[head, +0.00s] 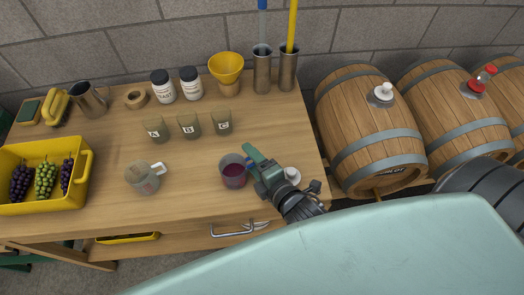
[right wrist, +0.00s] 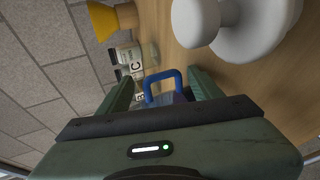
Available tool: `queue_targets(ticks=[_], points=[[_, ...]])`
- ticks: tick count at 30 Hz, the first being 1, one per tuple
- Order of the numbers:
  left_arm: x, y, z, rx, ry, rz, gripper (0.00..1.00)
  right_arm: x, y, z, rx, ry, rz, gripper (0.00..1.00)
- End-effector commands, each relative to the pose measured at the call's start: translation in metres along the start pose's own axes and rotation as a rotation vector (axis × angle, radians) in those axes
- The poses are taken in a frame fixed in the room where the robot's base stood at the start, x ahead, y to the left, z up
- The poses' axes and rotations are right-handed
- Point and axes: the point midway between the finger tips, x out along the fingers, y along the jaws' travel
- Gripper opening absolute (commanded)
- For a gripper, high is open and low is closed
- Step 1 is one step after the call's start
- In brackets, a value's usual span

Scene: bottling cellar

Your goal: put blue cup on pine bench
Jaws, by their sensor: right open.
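The blue cup (head: 232,174) is a clear cup with a blue handle and dark red liquid inside. It stands upright on the pine bench (head: 190,205), near the front edge. My right gripper (head: 253,163) is open at the cup's right side. In the right wrist view the blue handle (right wrist: 163,84) shows between the two spread fingers (right wrist: 160,98), with no visible grip; the cup's body is mostly hidden there. My left gripper is not in view.
A clear cup with a white handle (head: 142,178) stands to the left. Labelled jars (head: 188,127) and a yellow funnel (head: 226,70) stand behind. A white stopper (head: 292,175) is close to my right gripper. Barrels (head: 370,130) stand right. Bench space between the cups is clear.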

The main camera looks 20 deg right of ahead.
Motion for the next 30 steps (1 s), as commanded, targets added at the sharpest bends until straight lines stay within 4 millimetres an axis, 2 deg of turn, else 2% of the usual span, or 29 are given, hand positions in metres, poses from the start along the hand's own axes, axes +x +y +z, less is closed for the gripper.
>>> queue_targets(ticks=[15,21,30], points=[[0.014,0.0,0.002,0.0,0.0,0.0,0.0,-0.094,-0.003,0.0,0.0,0.0,-0.005,0.65],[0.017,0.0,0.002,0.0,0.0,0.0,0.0,-0.113,-0.001,0.0,0.001,-0.001,-0.002,0.65],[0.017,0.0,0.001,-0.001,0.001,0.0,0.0,-0.117,0.0,0.0,0.0,-0.001,-0.001,0.65]])
